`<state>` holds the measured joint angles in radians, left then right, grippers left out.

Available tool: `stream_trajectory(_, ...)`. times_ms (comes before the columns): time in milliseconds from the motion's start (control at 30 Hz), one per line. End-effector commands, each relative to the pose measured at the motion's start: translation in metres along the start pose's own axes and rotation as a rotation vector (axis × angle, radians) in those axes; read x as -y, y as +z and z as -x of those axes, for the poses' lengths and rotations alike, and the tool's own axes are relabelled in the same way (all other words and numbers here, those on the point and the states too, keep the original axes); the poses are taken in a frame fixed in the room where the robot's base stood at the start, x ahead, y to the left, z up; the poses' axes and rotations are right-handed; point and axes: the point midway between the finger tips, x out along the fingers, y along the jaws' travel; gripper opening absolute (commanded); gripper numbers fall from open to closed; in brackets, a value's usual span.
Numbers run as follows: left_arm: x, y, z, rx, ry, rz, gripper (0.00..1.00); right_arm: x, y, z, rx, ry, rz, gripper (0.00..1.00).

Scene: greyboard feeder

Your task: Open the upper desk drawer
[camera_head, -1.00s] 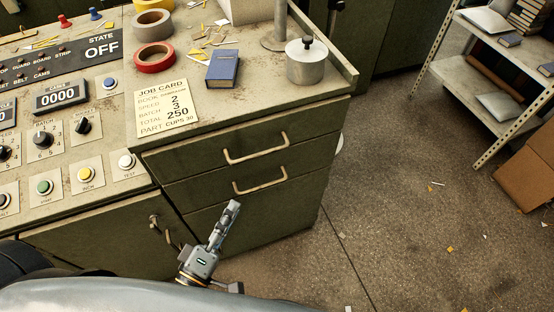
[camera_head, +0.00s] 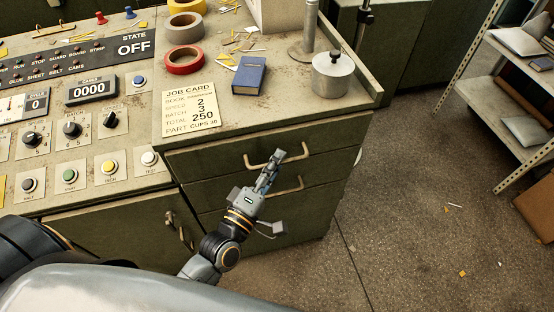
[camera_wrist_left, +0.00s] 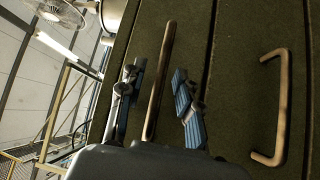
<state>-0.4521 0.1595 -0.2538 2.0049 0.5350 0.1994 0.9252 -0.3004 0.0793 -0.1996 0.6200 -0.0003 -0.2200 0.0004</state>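The green desk has an upper drawer (camera_head: 210,162) with a tan bar handle (camera_head: 255,166); the drawer is shut. My left gripper (camera_head: 273,160) is at that handle, its fingers overlapping the handle's middle in the head view. In the left wrist view my left gripper (camera_wrist_left: 158,72) is open, one finger on each side of the upper handle (camera_wrist_left: 160,85). The fingers are apart from the bar; the exact depth is hard to tell. The lower drawer's handle (camera_wrist_left: 280,105) is to the right there and just below the gripper in the head view (camera_head: 290,190). My right gripper is not in view.
On the desk top are a blue book (camera_head: 249,77), a metal pot (camera_head: 332,75), tape rolls (camera_head: 184,60) and a job card (camera_head: 191,109). The control panel (camera_head: 85,130) is left. The floor (camera_head: 420,230) right of the desk is mostly clear, with a shelf (camera_head: 500,115) beyond.

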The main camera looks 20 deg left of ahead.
Motion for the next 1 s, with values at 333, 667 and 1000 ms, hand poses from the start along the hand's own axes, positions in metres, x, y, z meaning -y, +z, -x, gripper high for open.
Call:
stream_trajectory(333,0.0005,0.0003,-0.0067,0.001,-0.002,0.0,0.34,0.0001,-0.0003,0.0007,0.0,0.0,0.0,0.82)
stream_trajectory(667,0.0005,0.0003,-0.0063,0.001,-0.001,0.0,0.0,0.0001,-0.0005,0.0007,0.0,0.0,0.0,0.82)
stream_trajectory(1000,-0.0002,0.0021,-0.0045,0.001,-0.003,0.001,0.0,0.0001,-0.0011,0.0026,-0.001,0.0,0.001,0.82)
